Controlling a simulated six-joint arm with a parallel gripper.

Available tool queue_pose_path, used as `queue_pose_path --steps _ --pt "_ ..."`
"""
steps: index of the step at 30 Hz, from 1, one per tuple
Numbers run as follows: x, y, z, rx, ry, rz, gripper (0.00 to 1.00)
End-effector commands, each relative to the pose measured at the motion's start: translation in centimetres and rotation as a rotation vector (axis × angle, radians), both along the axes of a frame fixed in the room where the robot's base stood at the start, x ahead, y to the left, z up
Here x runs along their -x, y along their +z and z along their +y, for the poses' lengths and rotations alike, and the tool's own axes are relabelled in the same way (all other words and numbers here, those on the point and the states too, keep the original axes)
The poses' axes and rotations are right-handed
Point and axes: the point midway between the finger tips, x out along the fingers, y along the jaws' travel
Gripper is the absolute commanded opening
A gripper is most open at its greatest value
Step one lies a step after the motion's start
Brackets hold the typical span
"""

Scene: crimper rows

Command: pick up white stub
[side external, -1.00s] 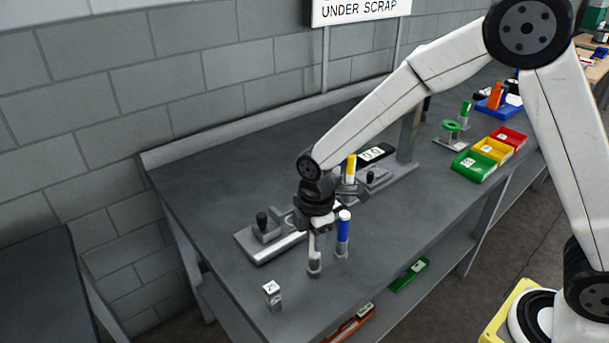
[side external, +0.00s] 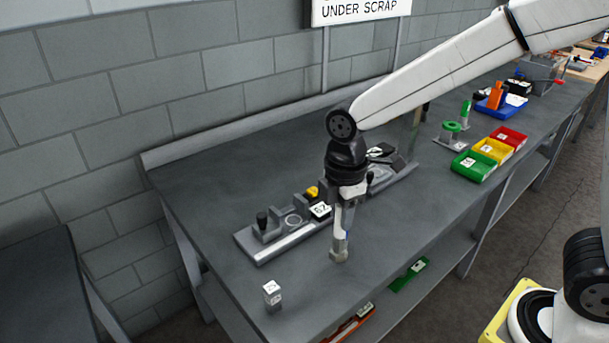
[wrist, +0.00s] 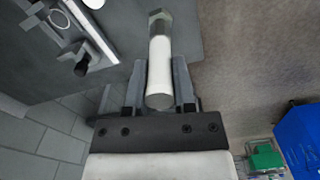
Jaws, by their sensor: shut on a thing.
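The white stub (wrist: 160,60) is a plain white cylinder with a grey hex-shaped metal end. My gripper (wrist: 158,88) is shut on it, with one finger on each side of the white part. In the side external view my gripper (side external: 342,222) points down over the front part of the bench, and a grey metal end (side external: 339,255) shows below the fingers. The fingers hide most of the stub there. I cannot tell whether its end touches the bench.
A metal fixture rail (side external: 270,254) with a black knob lies behind my gripper. A small labelled block (side external: 272,295) stands near the left front. Green (side external: 473,169), yellow (side external: 492,151) and red (side external: 510,138) bins stand at right. The bench front edge is near.

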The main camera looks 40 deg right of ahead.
Motion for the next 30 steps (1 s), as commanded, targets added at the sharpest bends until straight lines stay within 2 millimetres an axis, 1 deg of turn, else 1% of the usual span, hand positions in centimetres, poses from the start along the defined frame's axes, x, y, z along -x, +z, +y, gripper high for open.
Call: queue_pose_path --steps 1,9,15,22,30 --pt "0.8 0.4 -0.2 -0.001 0.001 -0.001 0.00" --pt "4.4 2.0 -1.0 -0.001 0.000 -0.002 0.00" --pt "6.5 2.9 -1.5 -0.001 0.000 -0.002 0.00" --pt "7.9 3.5 -1.8 -0.001 0.000 -0.001 0.00" --pt "8.4 3.7 -1.9 0.000 0.000 0.001 0.00"
